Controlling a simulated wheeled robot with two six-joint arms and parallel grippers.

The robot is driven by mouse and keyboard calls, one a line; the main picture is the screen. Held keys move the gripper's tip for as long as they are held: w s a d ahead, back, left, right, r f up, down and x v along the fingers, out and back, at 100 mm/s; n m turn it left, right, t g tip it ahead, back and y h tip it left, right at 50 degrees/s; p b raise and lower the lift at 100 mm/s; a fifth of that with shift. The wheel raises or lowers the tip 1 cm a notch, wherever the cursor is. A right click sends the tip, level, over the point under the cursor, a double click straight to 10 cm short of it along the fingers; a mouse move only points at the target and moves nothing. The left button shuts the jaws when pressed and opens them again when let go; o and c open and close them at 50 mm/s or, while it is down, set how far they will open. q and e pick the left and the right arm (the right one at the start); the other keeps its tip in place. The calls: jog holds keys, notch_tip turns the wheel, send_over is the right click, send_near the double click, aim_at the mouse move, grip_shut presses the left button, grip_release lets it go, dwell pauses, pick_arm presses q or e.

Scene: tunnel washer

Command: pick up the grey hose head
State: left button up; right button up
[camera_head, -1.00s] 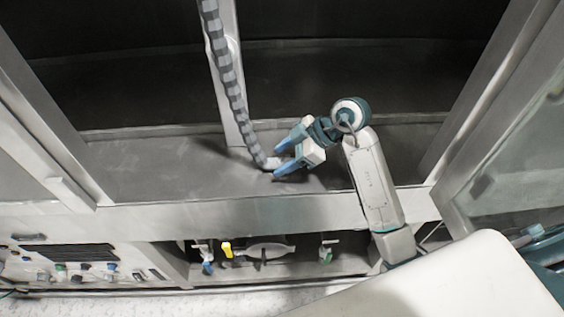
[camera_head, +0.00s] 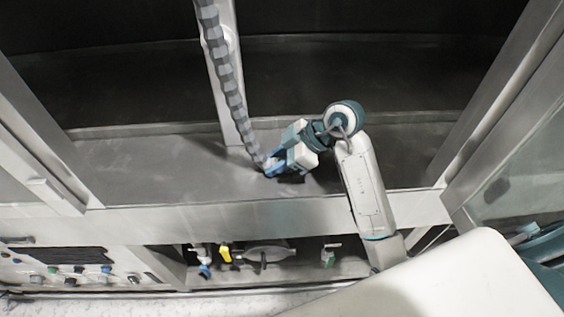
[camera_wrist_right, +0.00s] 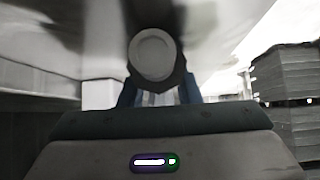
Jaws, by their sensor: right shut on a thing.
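The grey hose head (camera_head: 268,161) is at the lower end of a ribbed grey hose (camera_head: 231,88) that hangs down over the dark ledge in the head view. My right gripper (camera_head: 271,168) is shut on it, with its blue fingers around the hose end and hiding part of it. In the right wrist view the hose head's round pale face (camera_wrist_right: 153,54) shows above the blue fingers (camera_wrist_right: 158,93). My left gripper is not in view.
A dark metal ledge (camera_head: 150,165) lies under the hose, with a pale upright post (camera_head: 222,60) behind it. Below the ledge, an open recess holds valves, one with a yellow handle (camera_head: 224,252). A control panel (camera_head: 70,268) is at lower left. Frame posts stand on both sides.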

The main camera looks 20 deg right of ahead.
aim_at(277, 159)
notch_tip(277, 159, up, 10)
jog(key=shift+b, duration=0.35)
dwell(0.5)
jog(key=d+f+m, duration=0.1)
jog(key=f, duration=0.1)
jog(key=d+f+m+t, duration=0.1)
jog(key=d+f, duration=0.1)
jog(key=d+f+m+t+h, duration=0.1)
jog(key=d+f, duration=0.1)
jog(key=f, duration=0.1)
jog(key=shift+w+d+f, duration=0.1)
jog(key=shift+w+d, duration=0.05)
jog(key=shift+d, duration=0.05)
jog(key=a+r+n, duration=0.1)
jog(key=r, duration=0.1)
jog(key=a+r+g, duration=0.1)
jog(key=a+r, duration=0.1)
jog(key=a+r+n+y, duration=0.1)
jog(key=a+r, duration=0.1)
jog(key=shift+r+n+g, duration=0.25)
jog(key=shift+n+g, duration=0.05)
jog(key=shift+a+r, duration=0.25)
jog(key=shift+r, duration=0.1)
jog(key=shift+s+f, duration=0.1)
jog(key=shift+s, duration=0.15)
